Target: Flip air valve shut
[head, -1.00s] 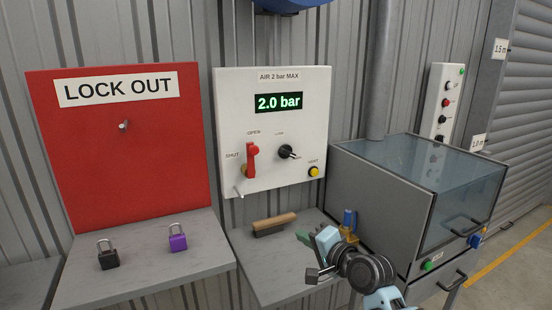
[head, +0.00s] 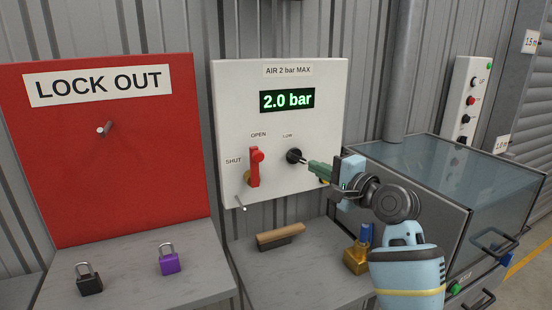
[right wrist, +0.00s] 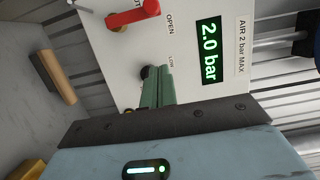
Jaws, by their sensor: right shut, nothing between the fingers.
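The air valve has a red handle (head: 255,167) on the white air panel (head: 230,100). The handle stands upright, its top by the OPEN label, with SHUT marked to its left. The display (head: 287,100) reads 2.0 bar. In the right wrist view the red handle (right wrist: 133,15) shows at the top, near the OPEN label. My right gripper (head: 312,167) is shut and empty, its green fingers pointing left in front of the panel, right of the handle and close to the black knob (head: 294,156). It also shows in the right wrist view (right wrist: 160,75). My left gripper is not in view.
A red LOCK OUT board (head: 110,160) stands left, with a black padlock (head: 89,279) and a purple padlock (head: 169,259) on the shelf below. A clear-lidded cabinet (head: 440,170) stands right.

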